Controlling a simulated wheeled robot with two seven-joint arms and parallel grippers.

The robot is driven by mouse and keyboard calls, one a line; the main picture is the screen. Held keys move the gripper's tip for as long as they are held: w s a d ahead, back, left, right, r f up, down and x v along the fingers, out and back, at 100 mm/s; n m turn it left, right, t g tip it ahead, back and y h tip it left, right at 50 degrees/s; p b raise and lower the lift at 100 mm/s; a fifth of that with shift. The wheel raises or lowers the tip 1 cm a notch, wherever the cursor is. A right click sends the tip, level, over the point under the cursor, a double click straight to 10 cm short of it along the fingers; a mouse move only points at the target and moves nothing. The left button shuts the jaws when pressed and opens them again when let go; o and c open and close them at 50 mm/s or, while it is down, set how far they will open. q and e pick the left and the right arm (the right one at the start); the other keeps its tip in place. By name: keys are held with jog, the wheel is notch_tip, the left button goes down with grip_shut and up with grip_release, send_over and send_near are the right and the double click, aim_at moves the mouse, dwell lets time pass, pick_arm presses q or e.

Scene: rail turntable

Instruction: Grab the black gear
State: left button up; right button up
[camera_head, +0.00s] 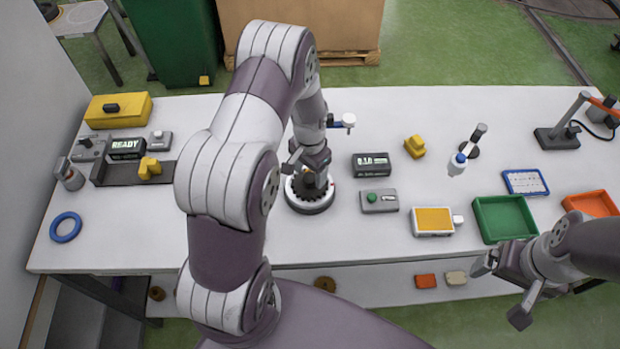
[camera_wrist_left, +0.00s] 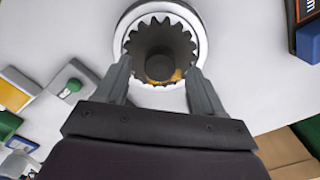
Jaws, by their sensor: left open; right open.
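The black gear (camera_wrist_left: 160,28) shows in the left wrist view as a dark toothed ring with a dark round centre, set in a white round turntable (camera_wrist_left: 203,52). In the head view the turntable (camera_head: 310,207) stands mid-table, and my left gripper largely hides the gear. My left gripper (camera_head: 308,168) is open, pointing down over the turntable. In the left wrist view its fingers (camera_wrist_left: 159,68) are on either side of the gear's near part; I cannot tell whether they touch it. My right gripper (camera_head: 501,291) is open and empty, by the table's front right edge.
Right of the turntable are a green-button box (camera_head: 379,201), a black display (camera_head: 371,165) and a yellow-topped box (camera_head: 433,221). A green tray (camera_head: 504,219) stands further right. A blue ring (camera_head: 66,227) and a READY display (camera_head: 126,147) are at the left.

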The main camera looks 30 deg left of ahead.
pick_arm(q)
jog(key=shift+w+f, duration=0.1)
jog(key=shift+f, duration=0.8)
grip_shut()
